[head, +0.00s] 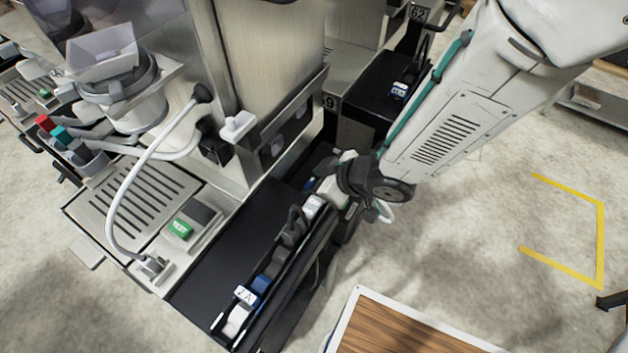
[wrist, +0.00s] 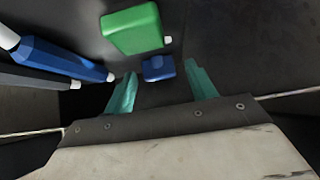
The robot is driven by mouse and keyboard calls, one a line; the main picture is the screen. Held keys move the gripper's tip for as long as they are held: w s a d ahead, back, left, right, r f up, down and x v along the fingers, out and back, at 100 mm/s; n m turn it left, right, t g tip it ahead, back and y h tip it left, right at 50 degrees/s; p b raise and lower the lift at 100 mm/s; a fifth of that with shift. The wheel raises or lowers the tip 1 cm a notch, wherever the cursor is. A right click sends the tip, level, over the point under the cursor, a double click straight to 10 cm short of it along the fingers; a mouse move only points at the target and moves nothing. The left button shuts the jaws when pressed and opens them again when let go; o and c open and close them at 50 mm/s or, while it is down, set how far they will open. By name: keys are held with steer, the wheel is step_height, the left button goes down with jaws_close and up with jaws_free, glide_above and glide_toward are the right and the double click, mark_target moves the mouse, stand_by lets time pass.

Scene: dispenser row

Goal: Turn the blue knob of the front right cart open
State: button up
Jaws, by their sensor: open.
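In the wrist view, a small blue knob-like block (wrist: 158,68) lies ahead of my gripper (wrist: 160,72), between its two teal fingertips. The fingers are apart, and I cannot tell whether either touches the block. In the head view my gripper is mostly hidden by the wrist of my arm at the far end of the black cart (head: 225,262). A small blue part (head: 310,184) shows beside it. Another blue part (head: 261,285) sits on the near edge of the cart by a white label. I cannot read which way the knob is turned.
A green block (wrist: 130,28) sits just beyond the blue one, and a blue bar with a white tip (wrist: 60,60) lies at left. A metal dispenser with a white hose (head: 125,195) stands left of the cart. A wooden-topped surface (head: 400,330) is at the bottom; open floor lies right.

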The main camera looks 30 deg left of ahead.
steer(key=c, duration=1)
steer(key=shift+n, duration=0.3)
steer(key=n+g, duration=0.4)
steer(key=n, duration=0.1)
steer(key=shift+w+h, duration=0.35)
steer(key=shift+h, duration=0.05)
steer(key=n+g+h, duration=0.1)
steer(key=n+g, duration=0.1)
steer(key=n, duration=0.1)
steer(key=n+g+h, duration=0.1)
steer(key=n+g, duration=0.1)
steer(key=n, duration=0.1)
steer(key=shift+w+a+h, duration=0.2)
steer(key=shift+h, duration=0.2)
steer(key=shift+n, duration=0.3)
steer(key=o, duration=1)
